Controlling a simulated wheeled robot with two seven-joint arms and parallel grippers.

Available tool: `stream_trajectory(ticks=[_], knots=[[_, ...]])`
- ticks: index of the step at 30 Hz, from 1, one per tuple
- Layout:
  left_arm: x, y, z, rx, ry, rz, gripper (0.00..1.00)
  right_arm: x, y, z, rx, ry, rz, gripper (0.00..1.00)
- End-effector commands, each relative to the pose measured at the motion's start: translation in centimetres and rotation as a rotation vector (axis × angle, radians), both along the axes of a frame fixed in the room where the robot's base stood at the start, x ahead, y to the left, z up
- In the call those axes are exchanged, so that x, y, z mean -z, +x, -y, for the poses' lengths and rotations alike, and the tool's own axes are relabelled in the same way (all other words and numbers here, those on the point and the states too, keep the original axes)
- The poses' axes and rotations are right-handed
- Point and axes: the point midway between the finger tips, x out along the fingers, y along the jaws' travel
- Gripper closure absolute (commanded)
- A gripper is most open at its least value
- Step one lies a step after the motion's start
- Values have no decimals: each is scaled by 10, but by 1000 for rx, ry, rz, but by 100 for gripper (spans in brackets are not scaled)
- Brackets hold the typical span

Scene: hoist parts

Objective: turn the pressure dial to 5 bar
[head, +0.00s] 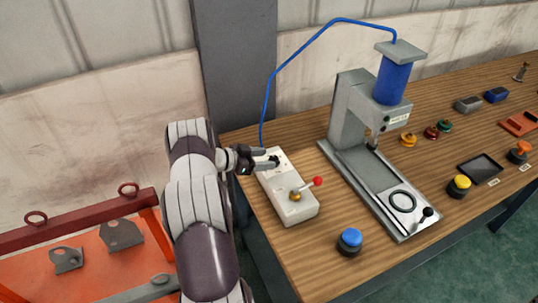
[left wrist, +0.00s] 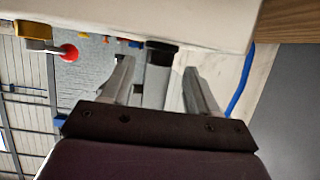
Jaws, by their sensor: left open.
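The off-white control box (head: 290,200) stands at the left end of the wooden bench. A small dark dial (head: 275,160) sits near its far end; its scale and pointer cannot be read. My left gripper (head: 268,158) reaches in from the left at the dial, with its fingers open. In the left wrist view the black dial (left wrist: 159,54) lies between the two spread finger tips, with a gap visible on each side. The fingers partly hide the dial in the head view. My right gripper is not in view.
A red-tipped lever (head: 317,181) and a brass knob (head: 295,196) are on the box. A blue hose (head: 300,52) runs to the grey press (head: 350,110). A blue button (head: 349,241) stands in front. An orange cart (head: 85,255) is at lower left.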

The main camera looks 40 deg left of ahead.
Motion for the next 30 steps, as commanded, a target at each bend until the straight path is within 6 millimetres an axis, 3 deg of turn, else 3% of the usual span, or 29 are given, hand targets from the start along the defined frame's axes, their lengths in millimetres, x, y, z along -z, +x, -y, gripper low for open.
stream_trajectory(ticks=[6,14,18,26,30], knots=[[9,21,10,1,0,0,41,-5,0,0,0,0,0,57],[10,22,10,1,0,0,41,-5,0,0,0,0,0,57],[9,22,10,0,0,0,86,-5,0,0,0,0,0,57],[10,21,10,1,0,-1,90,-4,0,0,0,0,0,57],[19,23,8,73,4,5,98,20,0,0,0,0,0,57]])
